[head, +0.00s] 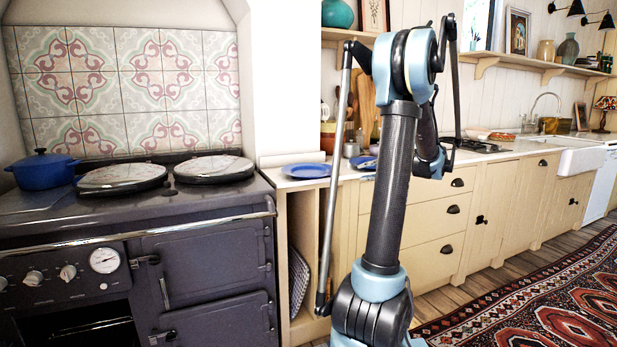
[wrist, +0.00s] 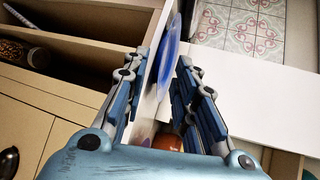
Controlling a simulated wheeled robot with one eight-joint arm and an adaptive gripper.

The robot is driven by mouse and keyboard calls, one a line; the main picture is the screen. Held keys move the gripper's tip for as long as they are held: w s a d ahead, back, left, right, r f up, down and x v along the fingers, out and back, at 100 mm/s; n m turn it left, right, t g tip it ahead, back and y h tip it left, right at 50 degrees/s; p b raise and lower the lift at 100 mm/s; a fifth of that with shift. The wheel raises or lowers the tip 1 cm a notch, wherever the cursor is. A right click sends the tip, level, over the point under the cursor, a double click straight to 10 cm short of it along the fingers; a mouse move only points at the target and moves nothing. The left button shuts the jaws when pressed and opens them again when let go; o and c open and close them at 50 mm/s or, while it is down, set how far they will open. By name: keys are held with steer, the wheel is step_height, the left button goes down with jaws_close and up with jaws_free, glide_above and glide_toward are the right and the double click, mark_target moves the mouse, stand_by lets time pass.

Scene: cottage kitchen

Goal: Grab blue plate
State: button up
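A blue plate (head: 306,170) lies on the pale counter just right of the stove in the head view. A second blue plate (head: 364,162) lies farther right, partly hidden by my arm. In the wrist view my gripper (wrist: 163,58) is open, with its two fingers apart. A blue plate (wrist: 170,52) shows between and beyond the fingertips, seen at a steep slant; I cannot tell which of the two it is. No contact with it is visible. In the head view my arm hides the fingers.
The stove (head: 150,240) carries a blue pot (head: 43,171) and two round lids. Wooden boards (head: 367,108) stand behind the plates. Cream drawers (head: 430,240) run below the counter. A red patterned rug (head: 550,300) covers the floor at right.

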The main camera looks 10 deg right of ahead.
steer(key=w+x, duration=0.2)
steer(key=x, duration=1.3)
steer(key=shift+r, duration=0.25)
steer(key=shift+w+d, duration=0.15)
jaws_close()
